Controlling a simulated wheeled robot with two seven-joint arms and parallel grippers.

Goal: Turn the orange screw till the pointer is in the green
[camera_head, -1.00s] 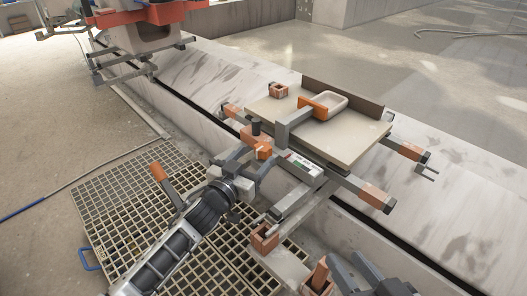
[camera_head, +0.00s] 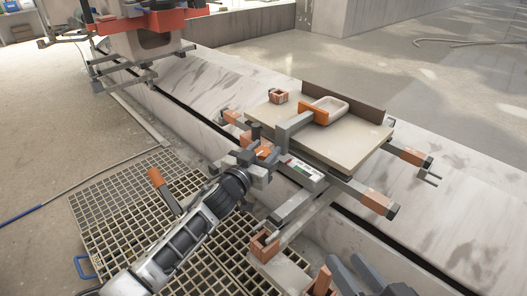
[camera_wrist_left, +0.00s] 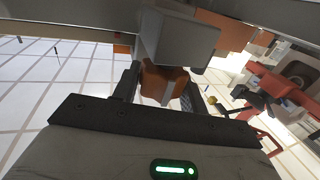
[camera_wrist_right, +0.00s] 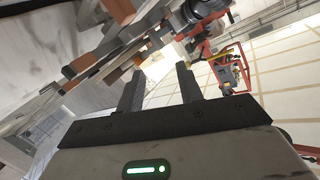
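The orange screw (camera_head: 263,152) sits at the near side of the bench frame, beside a dark upright post. My left gripper (camera_head: 256,160) is at the screw, with its fingers around it. In the left wrist view an orange-brown piece (camera_wrist_left: 164,84) fills the gap between the fingers; whether they press on it is unclear. A pale gauge strip (camera_head: 304,171) with green and red marks lies just right of the screw. Its pointer is too small to read. My right gripper (camera_head: 357,275) is open and empty at the bottom of the head view, below the frame.
Orange-ended bars (camera_head: 378,201) stick out at the right. A floor grating (camera_head: 130,215) lies under my left arm.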

